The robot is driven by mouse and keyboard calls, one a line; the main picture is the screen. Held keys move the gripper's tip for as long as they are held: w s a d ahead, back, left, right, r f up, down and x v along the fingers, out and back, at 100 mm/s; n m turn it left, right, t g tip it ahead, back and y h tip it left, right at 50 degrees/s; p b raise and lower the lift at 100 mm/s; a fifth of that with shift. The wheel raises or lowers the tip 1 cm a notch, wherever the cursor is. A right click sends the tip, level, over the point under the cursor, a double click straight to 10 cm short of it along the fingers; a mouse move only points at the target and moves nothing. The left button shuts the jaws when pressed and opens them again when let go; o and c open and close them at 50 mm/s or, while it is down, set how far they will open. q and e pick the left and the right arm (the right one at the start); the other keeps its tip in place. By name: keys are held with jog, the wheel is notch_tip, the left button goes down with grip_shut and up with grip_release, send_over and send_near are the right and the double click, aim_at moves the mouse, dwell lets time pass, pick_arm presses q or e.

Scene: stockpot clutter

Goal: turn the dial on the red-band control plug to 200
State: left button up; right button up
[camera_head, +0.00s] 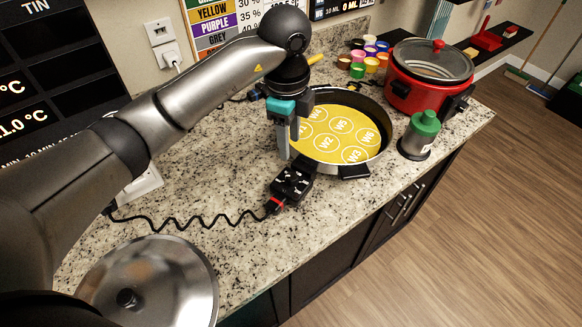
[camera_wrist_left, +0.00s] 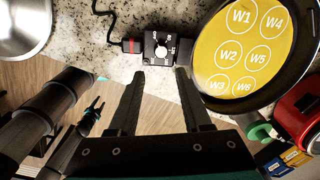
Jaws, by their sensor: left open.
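The red-band control plug (camera_head: 290,183) is a black box on the counter at the near side of the skillet, with a red band at its cord end. In the left wrist view the plug (camera_wrist_left: 160,48) shows a white round dial (camera_wrist_left: 161,51) facing up; its markings are too small to read surely. My left gripper (camera_head: 288,154) points down above and behind the plug. In the left wrist view its two fingers (camera_wrist_left: 156,74) are apart with nothing between them, just below the plug. A small dark two-pronged gripper, seemingly my right one (camera_wrist_left: 96,106), shows at the left there.
The round skillet (camera_head: 383,150) holds a yellow disc with W-numbered circles. A green-capped shaker (camera_head: 420,135), red cooker (camera_head: 412,98) and small coloured cups (camera_head: 371,64) stand beyond it. A coiled cord (camera_head: 190,222) runs left; a metal lid (camera_head: 165,285) lies near.

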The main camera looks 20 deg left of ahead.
pick_arm(q)
send_over(291, 176)
jog(key=f, duration=0.2)
jog(key=s+f, duration=0.1)
jog(key=f, duration=0.1)
jog(key=shift+f, duration=0.1)
jog(key=f, duration=0.6)
jog(key=shift+w, duration=0.3)
jog(key=shift+w+f, duration=0.1)
jog(key=shift+f, duration=0.55)
pick_arm(e)
jog(key=shift+w+d, duration=0.15)
jog(key=shift+w, duration=0.5)
pick_arm(q)
jog(key=shift+c, duration=0.3)
grip_shut()
pick_arm(e)
jog(key=shift+s, duration=0.25)
